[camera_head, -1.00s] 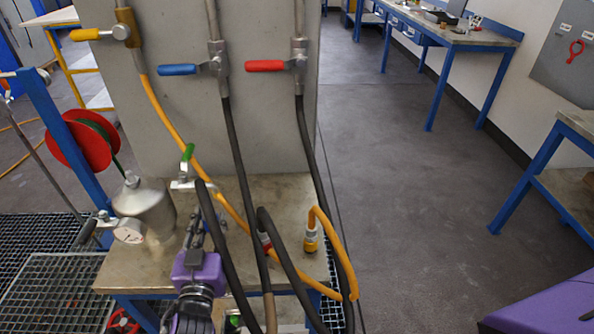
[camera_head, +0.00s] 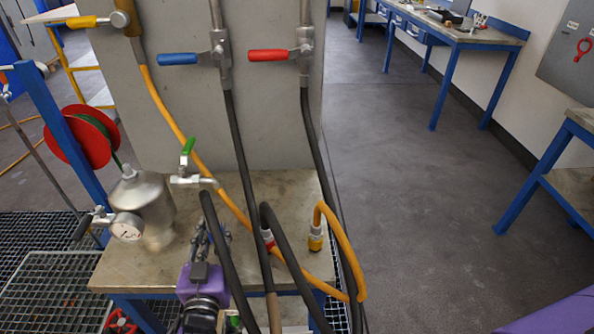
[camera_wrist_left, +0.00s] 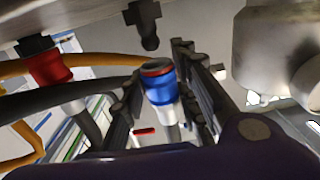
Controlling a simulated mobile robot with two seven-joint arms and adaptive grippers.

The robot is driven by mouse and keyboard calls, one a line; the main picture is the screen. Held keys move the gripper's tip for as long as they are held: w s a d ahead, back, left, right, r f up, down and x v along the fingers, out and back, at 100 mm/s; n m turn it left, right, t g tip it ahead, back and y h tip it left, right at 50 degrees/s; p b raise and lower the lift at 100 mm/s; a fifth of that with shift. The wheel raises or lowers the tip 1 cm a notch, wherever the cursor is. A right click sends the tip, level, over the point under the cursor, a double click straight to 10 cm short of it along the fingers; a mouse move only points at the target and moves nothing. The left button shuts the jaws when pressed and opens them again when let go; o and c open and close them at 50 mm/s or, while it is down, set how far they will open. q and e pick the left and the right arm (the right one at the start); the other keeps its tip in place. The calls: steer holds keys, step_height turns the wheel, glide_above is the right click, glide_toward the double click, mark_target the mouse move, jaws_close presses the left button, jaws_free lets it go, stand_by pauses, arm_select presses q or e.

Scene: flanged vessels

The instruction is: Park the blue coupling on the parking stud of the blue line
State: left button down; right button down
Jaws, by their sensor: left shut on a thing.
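My left gripper (camera_head: 208,236) is shut on the blue coupling (camera_wrist_left: 160,86), which sits between the fingers in the left wrist view. The coupling is blue and silver with a red ring at its mouth. A dark stud (camera_wrist_left: 146,22) stands out from the plate edge above it in that view, close to the mouth, with a small gap showing. In the head view the coupling is hidden behind the gripper and black hose. The blue line has the blue valve handle (camera_head: 178,59).
The red coupling (camera_head: 267,238) and yellow coupling (camera_head: 316,238) stand on the bench top (camera_head: 110,277) right of my left gripper. A metal vessel with a gauge (camera_head: 127,227) stands left. The green-handled valve (camera_head: 188,160) is behind. Hoses hang close around the gripper.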

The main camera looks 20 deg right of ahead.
mark_target(219, 247)
arm_select(q)
steer(key=shift+f, duration=0.2)
steer(key=shift+r, duration=0.1)
arm_select(e)
steer(key=shift+w+r, duration=0.35)
steer(key=shift+w, duration=0.05)
stand_by(0.7)
arm_select(q)
steer(key=shift+f, duration=0.2)
arm_select(e)
steer(key=shift+s+f, duration=0.1)
steer(key=shift+f, duration=0.05)
